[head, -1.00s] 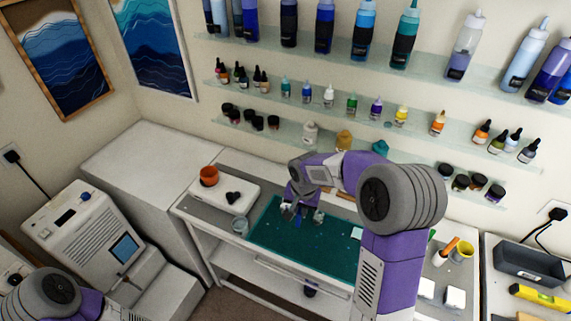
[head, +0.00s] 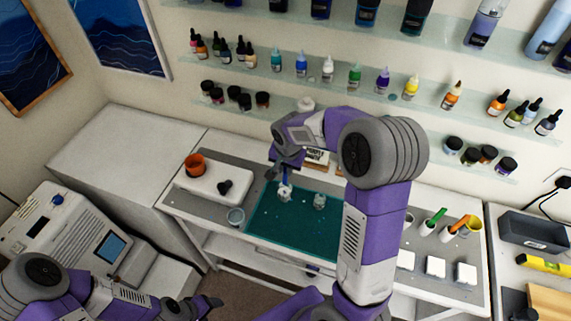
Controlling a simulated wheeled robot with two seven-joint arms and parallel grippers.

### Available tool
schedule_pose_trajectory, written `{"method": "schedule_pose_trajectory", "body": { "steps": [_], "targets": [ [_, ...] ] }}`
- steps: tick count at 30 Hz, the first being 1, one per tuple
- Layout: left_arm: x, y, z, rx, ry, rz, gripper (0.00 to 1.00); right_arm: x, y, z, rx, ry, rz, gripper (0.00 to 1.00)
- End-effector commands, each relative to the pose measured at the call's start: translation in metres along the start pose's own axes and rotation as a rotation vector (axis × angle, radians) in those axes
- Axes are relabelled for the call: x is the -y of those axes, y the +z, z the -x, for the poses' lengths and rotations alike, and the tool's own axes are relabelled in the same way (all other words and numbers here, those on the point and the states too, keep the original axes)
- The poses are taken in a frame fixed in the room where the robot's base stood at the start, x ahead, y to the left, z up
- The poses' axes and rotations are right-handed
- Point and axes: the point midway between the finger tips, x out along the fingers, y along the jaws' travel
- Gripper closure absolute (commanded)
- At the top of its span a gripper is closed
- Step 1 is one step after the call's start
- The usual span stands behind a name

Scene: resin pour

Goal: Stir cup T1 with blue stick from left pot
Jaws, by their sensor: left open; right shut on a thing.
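My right gripper (head: 285,172) is shut on a blue stick (head: 286,183) above the teal mat (head: 290,237). The stick points down, and its lower end meets or enters a small clear cup (head: 285,195); I cannot tell how deep it is. A second clear cup (head: 320,201) stands to the right on the mat. No label is readable, so I cannot tell which cup is T1. My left gripper (head: 197,303) is open and empty at lower left.
A white device (head: 205,182) bears an orange cup (head: 195,163) and a dark object (head: 225,187). A yellow cup (head: 473,227) and white blocks are at right. Bottle shelves line the wall.

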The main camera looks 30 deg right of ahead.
Motion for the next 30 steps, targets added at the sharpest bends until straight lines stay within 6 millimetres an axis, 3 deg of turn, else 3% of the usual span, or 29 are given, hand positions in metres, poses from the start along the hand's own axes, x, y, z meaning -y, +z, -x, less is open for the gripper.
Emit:
{"method": "schedule_pose_trajectory", "body": {
  "steps": [7, 30],
  "targets": [
    [0.007, -0.001, -0.018, 0.0, 0.0, 0.0, 0.36, -0.006, 0.01, -0.023, 0.0, 0.001, 0.0, 1.0],
    [0.025, -0.003, -0.068, 0.0, 0.0, 0.0, 0.36, -0.005, 0.009, -0.089, -0.001, 0.001, 0.0, 1.0]
  ]
}}
